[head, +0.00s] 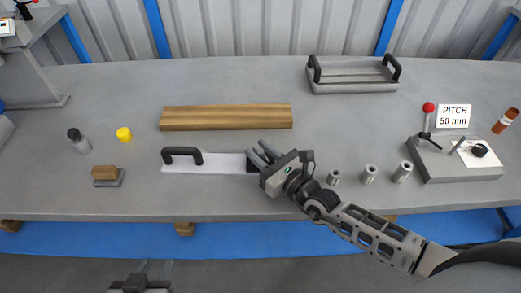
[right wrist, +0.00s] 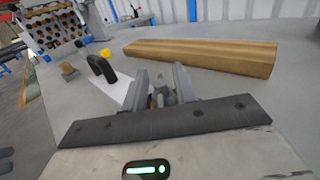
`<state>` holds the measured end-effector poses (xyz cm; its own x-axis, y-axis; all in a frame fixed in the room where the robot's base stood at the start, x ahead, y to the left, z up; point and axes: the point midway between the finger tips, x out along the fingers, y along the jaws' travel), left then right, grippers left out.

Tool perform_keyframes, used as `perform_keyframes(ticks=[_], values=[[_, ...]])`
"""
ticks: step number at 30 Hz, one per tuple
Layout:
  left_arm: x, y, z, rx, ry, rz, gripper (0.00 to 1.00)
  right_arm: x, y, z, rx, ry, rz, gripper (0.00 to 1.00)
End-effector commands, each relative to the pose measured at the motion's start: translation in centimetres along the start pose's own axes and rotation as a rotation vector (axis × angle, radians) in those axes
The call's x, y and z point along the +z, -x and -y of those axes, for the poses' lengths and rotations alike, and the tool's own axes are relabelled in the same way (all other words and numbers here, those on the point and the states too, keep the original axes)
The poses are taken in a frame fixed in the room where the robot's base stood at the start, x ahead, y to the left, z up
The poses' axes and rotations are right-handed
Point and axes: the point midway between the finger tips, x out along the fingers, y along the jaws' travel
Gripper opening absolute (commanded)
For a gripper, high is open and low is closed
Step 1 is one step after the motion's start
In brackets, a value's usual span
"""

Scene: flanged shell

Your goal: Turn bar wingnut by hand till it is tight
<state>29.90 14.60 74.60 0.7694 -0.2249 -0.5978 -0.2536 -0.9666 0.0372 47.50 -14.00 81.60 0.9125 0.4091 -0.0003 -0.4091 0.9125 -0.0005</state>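A flat pale bar (head: 205,163) with a black arched handle (head: 182,151) lies on the bench. A dark block (head: 252,166) sits at its right end, partly behind my right gripper (head: 262,152). In the right wrist view the two fingers of the right gripper (right wrist: 160,85) stand apart. A small grey metal part (right wrist: 158,100), possibly the wingnut, shows between them; its shape is mostly hidden, and firm contact is not visible. The handle (right wrist: 100,68) shows beyond, to the left. My left gripper (head: 153,272) is at the bottom edge, away from the bench, its faint fingers apart.
A wooden beam (head: 226,117) lies behind the bar. Several metal cylinders (head: 369,174) stand to the right, near a fixture with a red-knobbed lever (head: 428,107). A grey tray (head: 352,80) is at the back. A yellow piece (head: 124,134) and a wooden-topped block (head: 107,175) are left.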

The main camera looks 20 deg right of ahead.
Motion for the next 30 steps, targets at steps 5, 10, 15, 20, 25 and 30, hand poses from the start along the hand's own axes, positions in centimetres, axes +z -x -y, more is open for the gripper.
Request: perform_keyframes(ticks=[5, 10, 15, 20, 25, 30], values=[[-0.2, 0.0, 0.1, -0.001, 0.000, -0.004, 0.36, 0.0, -0.1, 0.0, 0.001, -0.001, -0.001, 0.28], [-0.3, 0.0, 0.1, -0.002, 0.001, -0.006, 0.36, 0.0, -0.1, 0.0, 0.000, -0.001, -0.001, 0.06], [-0.4, 0.0, 0.0, -0.002, 0.005, -0.008, 0.36, 0.0, -0.1, 0.0, 0.000, -0.001, 0.000, 0.00], [-1.0, 0.4, -0.1, -0.003, 0.008, -0.010, 0.36, 0.2, -0.1, -0.2, -0.047, -0.008, 0.002, 0.00], [-1.1, 0.5, 0.0, -0.005, 0.008, -0.013, 0.36, 0.1, -0.1, -0.1, -0.104, -0.004, 0.000, 0.00], [-0.7, 0.4, 0.1, -0.006, 0.007, -0.006, 0.36, 0.0, -0.1, 0.0, -0.106, 0.000, 0.001, 0.00]])
